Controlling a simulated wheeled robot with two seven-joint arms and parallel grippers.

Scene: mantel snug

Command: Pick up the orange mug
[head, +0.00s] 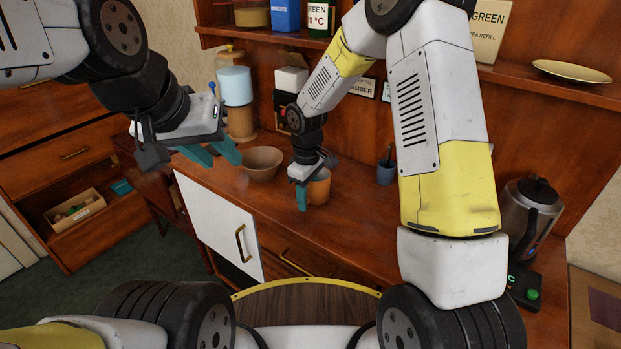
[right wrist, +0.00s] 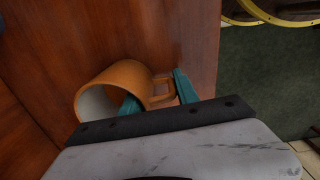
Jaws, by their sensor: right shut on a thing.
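The orange mug (head: 319,187) stands on the wooden counter (head: 345,215) in the head view, partly hidden by my right gripper (head: 303,196). In the right wrist view the orange mug (right wrist: 118,85) shows its pale inside at the left and its handle at the right. The teal fingers of my right gripper (right wrist: 158,97) lie on either side of the handle and are shut on the mug. I cannot tell whether the mug's base touches the counter. My left gripper (head: 212,153) is open and empty, in the air left of the bowl.
A brown bowl (head: 263,163) is left of the mug and a blue-grey cup (head: 386,173) is to its right. A kettle (head: 530,212) stands at the far right. A blue-and-wood dispenser (head: 237,100) is at the back left.

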